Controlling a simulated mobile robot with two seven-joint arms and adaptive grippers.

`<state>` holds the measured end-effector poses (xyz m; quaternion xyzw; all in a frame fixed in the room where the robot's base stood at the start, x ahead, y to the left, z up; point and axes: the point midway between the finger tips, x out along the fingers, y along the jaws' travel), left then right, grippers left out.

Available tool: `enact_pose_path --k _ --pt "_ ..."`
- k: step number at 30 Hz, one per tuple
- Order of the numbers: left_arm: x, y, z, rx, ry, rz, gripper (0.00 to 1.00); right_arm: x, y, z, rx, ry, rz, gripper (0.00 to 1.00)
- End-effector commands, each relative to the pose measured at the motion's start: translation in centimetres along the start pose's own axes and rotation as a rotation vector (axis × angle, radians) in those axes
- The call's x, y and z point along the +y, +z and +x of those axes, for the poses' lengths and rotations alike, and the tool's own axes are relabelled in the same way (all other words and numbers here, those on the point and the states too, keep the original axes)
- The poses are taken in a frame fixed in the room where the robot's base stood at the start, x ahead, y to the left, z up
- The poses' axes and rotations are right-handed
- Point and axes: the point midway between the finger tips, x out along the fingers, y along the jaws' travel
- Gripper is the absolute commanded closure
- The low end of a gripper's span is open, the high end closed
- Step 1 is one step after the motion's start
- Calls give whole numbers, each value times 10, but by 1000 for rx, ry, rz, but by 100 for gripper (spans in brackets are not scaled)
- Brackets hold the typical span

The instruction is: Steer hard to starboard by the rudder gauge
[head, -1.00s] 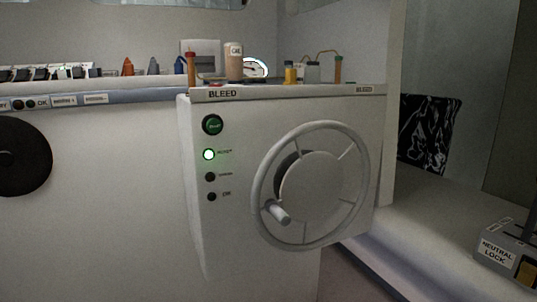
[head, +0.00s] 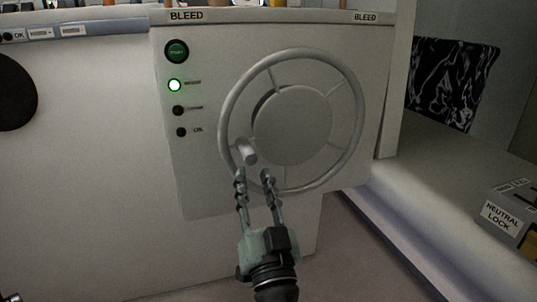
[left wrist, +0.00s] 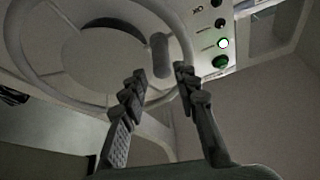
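The grey steering wheel (head: 343,75) is mounted on the front of a white console, with a knob handle (head: 246,151) at its lower left rim. My left gripper (head: 254,176) is just below the knob, fingers pointing up and spread apart, with nothing between them. In the left wrist view the open fingers (left wrist: 158,82) are below the wheel rim (left wrist: 70,92), and the knob (left wrist: 161,55) stands beyond the gap between the tips. The rudder gauge cannot be made out in the current views. My right gripper is not in view.
The console face has a green start button (head: 177,51), a lit green lamp (head: 175,85) and two dark lamps. A neutral lock box (head: 507,217) sits on the bench at the right. A black disc (head: 14,93) is at the far left.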

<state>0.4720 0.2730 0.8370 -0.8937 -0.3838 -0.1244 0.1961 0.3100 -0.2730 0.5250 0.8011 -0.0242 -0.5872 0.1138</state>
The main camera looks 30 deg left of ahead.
Motion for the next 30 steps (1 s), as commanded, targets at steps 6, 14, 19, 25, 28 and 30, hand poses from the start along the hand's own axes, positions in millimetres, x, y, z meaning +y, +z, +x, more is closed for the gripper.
enact_pose_path --k 6,14,19,25,28,30 --pt "-1 -3 36 1 -1 5 70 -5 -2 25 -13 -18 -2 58" --pt "0 0 67 -2 1 5 70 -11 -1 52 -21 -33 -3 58" --pt "0 1 72 -3 1 5 70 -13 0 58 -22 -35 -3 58" --pt "0 2 72 -4 1 5 72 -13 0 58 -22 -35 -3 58" --pt "0 2 72 -4 1 5 85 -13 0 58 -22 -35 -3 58" --pt "0 2 72 -4 1 5 93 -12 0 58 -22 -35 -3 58"
